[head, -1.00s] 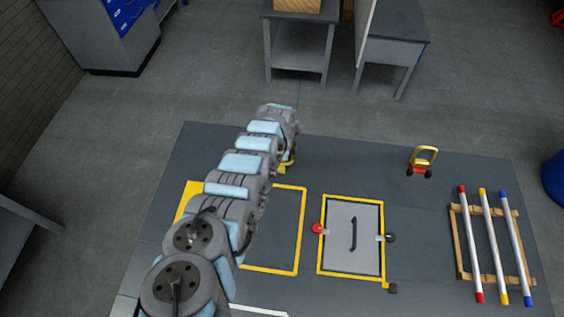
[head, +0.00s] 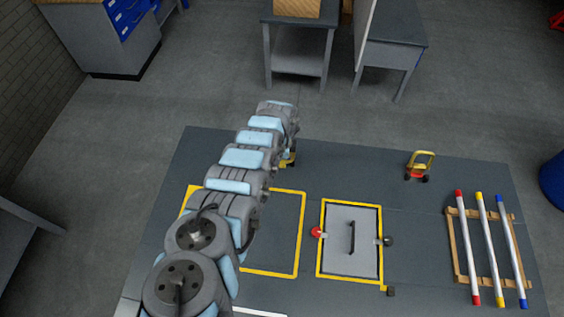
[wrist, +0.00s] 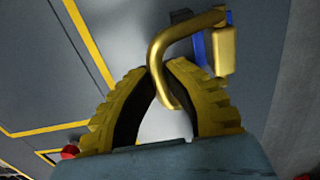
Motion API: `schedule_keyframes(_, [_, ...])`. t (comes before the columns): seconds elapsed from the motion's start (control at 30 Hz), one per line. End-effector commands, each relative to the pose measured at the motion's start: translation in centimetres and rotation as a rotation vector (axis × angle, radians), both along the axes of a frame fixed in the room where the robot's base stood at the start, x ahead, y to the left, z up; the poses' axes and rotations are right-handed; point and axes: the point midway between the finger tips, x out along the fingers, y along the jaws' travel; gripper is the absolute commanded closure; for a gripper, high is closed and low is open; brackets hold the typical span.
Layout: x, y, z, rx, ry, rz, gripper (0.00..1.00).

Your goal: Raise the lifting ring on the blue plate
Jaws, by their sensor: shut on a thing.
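The gold lifting ring (wrist: 182,32) shows in the wrist view as a bent bar, and its near end passes between the fingertips of my gripper (wrist: 160,72). My two yellow ribbed fingers are closed on the bar. The ring stands out from its base rather than lying flat in this view. A strip of the blue plate (wrist: 199,50) shows behind the ring, beside a yellow block (wrist: 225,50). In the head view my gripper (head: 289,158) is at the far side of the bench, and my arm hides most of the ring and plate.
A second yellow ring on a red base (head: 421,165) stands to the right. A grey hatch with a black handle (head: 351,238) lies in a yellow frame, with a red knob (head: 316,232) at its left. A wooden rack (head: 455,250) holds three coloured-tip rods.

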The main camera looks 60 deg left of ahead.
Motion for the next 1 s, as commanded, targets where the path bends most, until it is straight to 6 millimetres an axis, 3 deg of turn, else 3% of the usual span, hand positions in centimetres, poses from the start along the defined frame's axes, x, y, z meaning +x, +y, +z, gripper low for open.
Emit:
schedule_keyframes(0.33, [0.1, 0.2, 0.2, -0.002, 0.002, 0.0, 1.0])
schedule_keyframes(0.7, [1.1, 1.6, 2.3, 0.0, 0.001, -0.001, 1.0])
schedule_keyframes(1.0, [1.0, 1.6, 2.4, -0.003, 0.002, -0.001, 1.0])
